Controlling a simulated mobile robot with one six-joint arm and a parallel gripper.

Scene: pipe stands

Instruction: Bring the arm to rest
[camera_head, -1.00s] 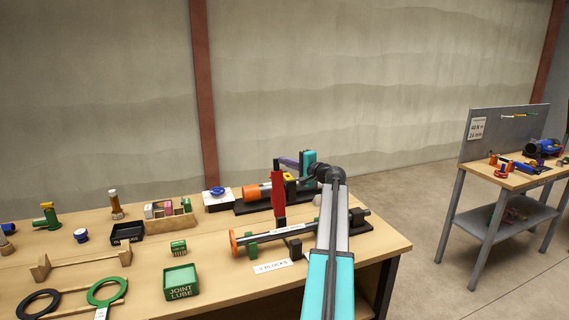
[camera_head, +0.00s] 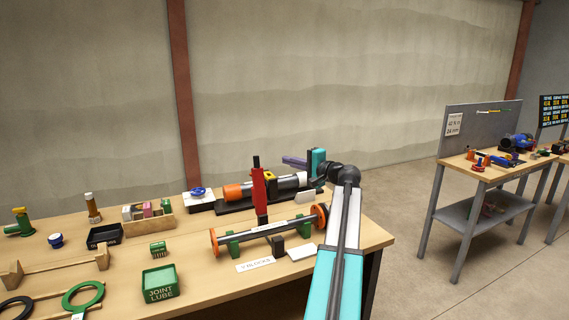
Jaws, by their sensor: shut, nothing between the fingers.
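My arm reaches up from the bottom, with its cyan and white links bending at a dark elbow joint. Its teal wrist hangs over the right end of the bench. My gripper (camera_head: 289,161) is the small purple-grey end pointing left from the wrist. It is shut and empty, seen from far and in little detail. It appears above the black pipe rig on the bench and apart from it.
The wooden bench (camera_head: 205,275) carries an orange-ended pipe on green V-blocks (camera_head: 270,229), an upright red tool (camera_head: 259,190), a joint lube tray (camera_head: 159,284) and a parts box (camera_head: 149,219). A second bench (camera_head: 482,177) stands right, past open floor. A wall is behind.

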